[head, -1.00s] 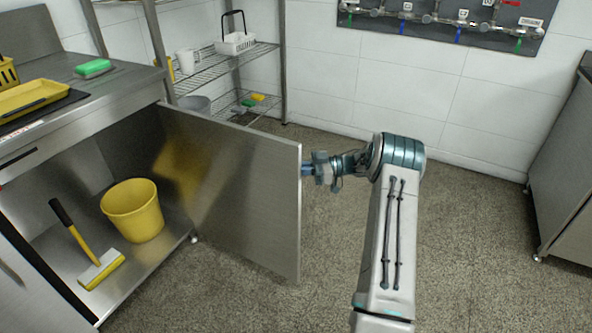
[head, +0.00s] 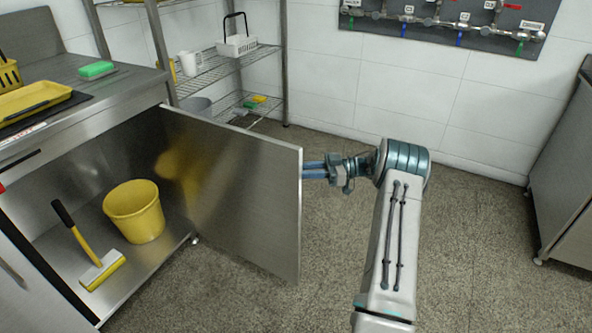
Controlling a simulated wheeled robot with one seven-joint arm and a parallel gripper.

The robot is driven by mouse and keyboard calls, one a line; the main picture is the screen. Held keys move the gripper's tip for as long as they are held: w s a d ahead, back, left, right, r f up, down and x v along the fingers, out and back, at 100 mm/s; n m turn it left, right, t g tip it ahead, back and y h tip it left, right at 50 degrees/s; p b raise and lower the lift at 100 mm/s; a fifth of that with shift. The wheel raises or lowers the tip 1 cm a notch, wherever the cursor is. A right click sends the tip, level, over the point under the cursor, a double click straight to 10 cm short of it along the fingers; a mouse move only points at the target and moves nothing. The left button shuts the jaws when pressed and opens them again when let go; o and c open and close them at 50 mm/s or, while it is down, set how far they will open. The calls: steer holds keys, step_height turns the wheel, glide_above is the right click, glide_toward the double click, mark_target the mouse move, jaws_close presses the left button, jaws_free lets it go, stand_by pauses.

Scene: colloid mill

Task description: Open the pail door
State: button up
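The pail door (head: 235,195) is a steel cabinet door. It stands swung wide out from the cabinet under the counter. Inside the cabinet are a yellow pail (head: 134,212) and a yellow-headed tool with a black grip (head: 90,250). My gripper (head: 308,170) is just right of the door's free edge, at the upper part of its far side. Its two blue fingers show one above the other with a small gap between them. Their tips reach the door edge in the picture and may be partly hidden behind it. I cannot tell whether they touch the door.
The counter (head: 95,85) holds a green sponge (head: 97,69) and a yellow tray (head: 32,99). A wire shelf rack (head: 205,75) stands behind the door. A steel cabinet (head: 565,180) is at the right. The floor (head: 470,270) between is clear.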

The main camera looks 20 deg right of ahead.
steer(key=p+v, duration=0.1)
steer(key=v, duration=0.8)
steer(key=shift+d, duration=0.4)
steer(key=shift+s, duration=0.1)
